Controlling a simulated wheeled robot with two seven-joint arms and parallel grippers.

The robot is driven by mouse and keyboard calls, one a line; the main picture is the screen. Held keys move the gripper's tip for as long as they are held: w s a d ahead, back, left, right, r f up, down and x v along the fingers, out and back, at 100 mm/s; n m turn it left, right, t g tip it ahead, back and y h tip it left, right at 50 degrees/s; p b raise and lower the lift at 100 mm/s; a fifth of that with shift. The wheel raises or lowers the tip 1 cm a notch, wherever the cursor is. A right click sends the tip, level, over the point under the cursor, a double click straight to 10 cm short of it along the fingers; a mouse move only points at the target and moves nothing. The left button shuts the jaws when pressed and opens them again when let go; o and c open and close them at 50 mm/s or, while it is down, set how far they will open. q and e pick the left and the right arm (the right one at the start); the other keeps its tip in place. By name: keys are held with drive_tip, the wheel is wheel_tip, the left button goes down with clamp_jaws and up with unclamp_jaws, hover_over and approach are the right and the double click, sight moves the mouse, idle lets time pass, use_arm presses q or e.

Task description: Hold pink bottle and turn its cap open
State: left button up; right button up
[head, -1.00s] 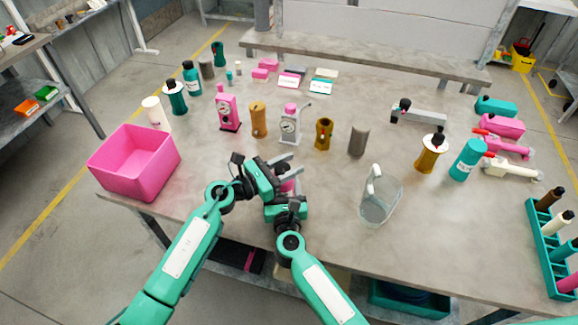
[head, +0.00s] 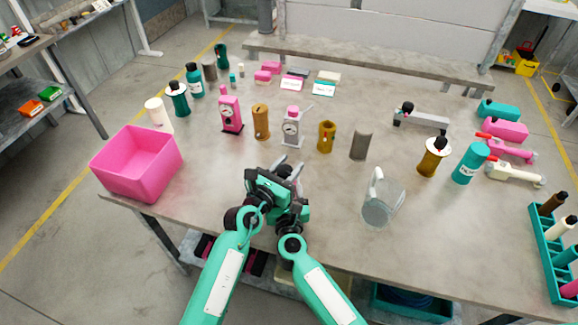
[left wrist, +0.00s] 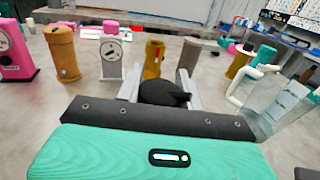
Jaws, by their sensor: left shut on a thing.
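My left gripper (head: 288,167) is above the front of the table, close over my right gripper (head: 293,214). In the left wrist view its two fingers stand on either side of a black cap (left wrist: 163,94) with a small lever, and it is shut on this cap. The cap also shows as a dark spot between the fingers in the head view (head: 283,170). The pink bottle's body is hidden behind my grippers; I cannot make it out. My right gripper's fingers are hidden, so I cannot see whether they hold the bottle.
A clear jug (head: 381,198) stands to the right of my grippers. A pink bin (head: 138,165) is at the table's left. A grey dispenser (head: 292,128), brown cylinder (head: 261,122) and grey cylinder (head: 360,144) stand behind. A teal rack (head: 548,245) is at the right edge.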

idle(0.5)
use_arm(q)
drive_tip(key=o, duration=1)
drive_tip(key=v, duration=1.2)
